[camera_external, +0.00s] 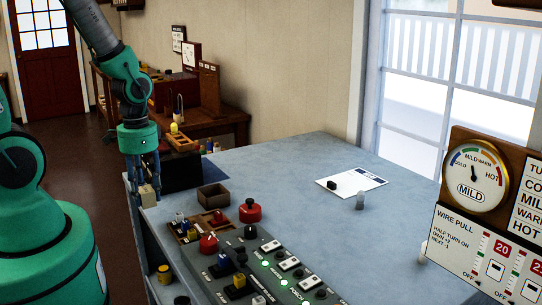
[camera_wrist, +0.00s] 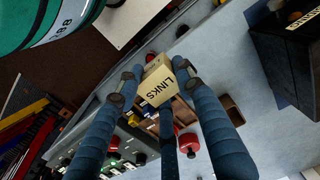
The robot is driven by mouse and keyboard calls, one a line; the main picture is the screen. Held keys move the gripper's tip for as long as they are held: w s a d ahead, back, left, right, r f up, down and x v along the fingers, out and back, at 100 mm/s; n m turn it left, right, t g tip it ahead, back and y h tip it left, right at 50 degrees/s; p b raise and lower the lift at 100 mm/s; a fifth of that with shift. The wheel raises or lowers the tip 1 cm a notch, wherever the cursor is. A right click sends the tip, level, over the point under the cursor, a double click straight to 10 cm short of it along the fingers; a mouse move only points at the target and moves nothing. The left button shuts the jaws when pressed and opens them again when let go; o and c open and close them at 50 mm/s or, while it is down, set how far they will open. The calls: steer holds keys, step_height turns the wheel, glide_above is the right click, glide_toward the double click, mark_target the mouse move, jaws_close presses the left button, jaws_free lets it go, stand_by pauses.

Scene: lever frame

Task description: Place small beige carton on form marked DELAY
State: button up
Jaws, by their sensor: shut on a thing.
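My gripper (camera_external: 146,184) is shut on a beige carton (camera_external: 149,196) at the left end of the grey table, with the fingers pointing down. In the wrist view the carton (camera_wrist: 158,84) sits between the blue fingers (camera_wrist: 155,85) and reads LINKS. A white form (camera_external: 368,177) with a dark header lies on the right part of the table, far from my gripper. Its lettering is too small to read, so I cannot tell whether it says DELAY. A small black block (camera_external: 332,185) sits on the form's left part.
A grey cylinder (camera_external: 360,201) stands by the form's near edge. An open brown box (camera_external: 213,196), a red knob (camera_external: 250,211) and a control panel (camera_external: 262,268) occupy the near left. A black box (camera_external: 181,171) stands at the left back. The table's middle is clear.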

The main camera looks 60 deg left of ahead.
steer(key=shift+m, duration=0.3)
steer(key=w+d+p, duration=0.2)
steer(key=w+d, duration=0.1)
steer(key=w, duration=1.1)
steer(key=w+d+p, duration=0.3)
steer(key=w+d, duration=0.1)
steer(key=w, duration=1.1)
steer(key=w+d+f+p, duration=0.1)
steer(key=w+d, duration=0.3)
steer(key=w, duration=1)
steer(key=shift+w+f+p, duration=0.1)
steer(key=shift+w+p, duration=0.3)
steer(key=shift+p, duration=0.45)
steer(key=shift+w+d+f, duration=0.1)
steer(key=shift+w, duration=0.1)
steer(key=shift+w, duration=0.1)
steer(key=p, duration=0.3)
glide_above(345, 189)
steer(key=shift+f, duration=0.75)
